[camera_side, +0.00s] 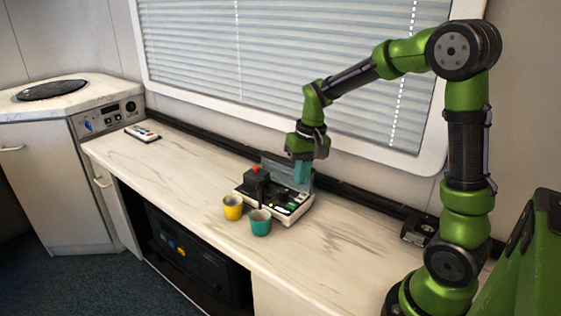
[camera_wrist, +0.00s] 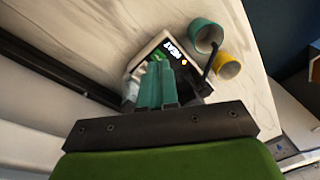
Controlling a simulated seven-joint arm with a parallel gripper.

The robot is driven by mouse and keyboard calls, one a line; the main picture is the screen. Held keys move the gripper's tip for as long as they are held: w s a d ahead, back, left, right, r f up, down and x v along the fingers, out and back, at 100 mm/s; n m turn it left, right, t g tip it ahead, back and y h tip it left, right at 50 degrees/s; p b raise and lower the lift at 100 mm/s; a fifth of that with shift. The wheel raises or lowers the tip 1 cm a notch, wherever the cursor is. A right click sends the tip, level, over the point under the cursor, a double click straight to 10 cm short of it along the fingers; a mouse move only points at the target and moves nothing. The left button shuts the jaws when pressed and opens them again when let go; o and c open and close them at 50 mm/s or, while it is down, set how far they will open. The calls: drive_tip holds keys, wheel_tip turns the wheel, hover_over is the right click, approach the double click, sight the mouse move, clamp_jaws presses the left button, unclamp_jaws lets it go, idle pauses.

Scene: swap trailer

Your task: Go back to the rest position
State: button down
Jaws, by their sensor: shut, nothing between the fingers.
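My gripper (camera_side: 301,171) has teal fingers and hangs over the back of an opened device case on the counter. In the wrist view the fingers (camera_wrist: 158,78) are closed together with nothing between them. The case (camera_side: 298,213) has a raised grey lid at its back and dark parts inside. In the wrist view the case (camera_wrist: 140,72) lies beyond the fingers and is partly hidden by them. I cannot tell whether the fingertips touch the case.
A yellow cup (camera_side: 232,208) and a teal cup (camera_side: 260,223) stand in front of the case. A small remote-like object (camera_side: 142,134) lies at the counter's far left. A black box (camera_side: 418,230) sits near my base. The blinds (camera_side: 280,55) are behind; the counter's left half is mostly clear.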

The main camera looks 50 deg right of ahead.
drive_tip(key=s+a+r+n+t+y, duration=0.1)
drive_tip(key=s+a+r+n+t, duration=0.1)
drive_tip(key=s+a+r+t, duration=0.3)
drive_tip(key=s+a+r, duration=0.4)
drive_tip(key=s+a, duration=0.3)
drive_tip(key=s, duration=0.1)
drive_tip(key=shift+a+r+t, duration=0.3)
drive_tip(key=shift+t, duration=0.1)
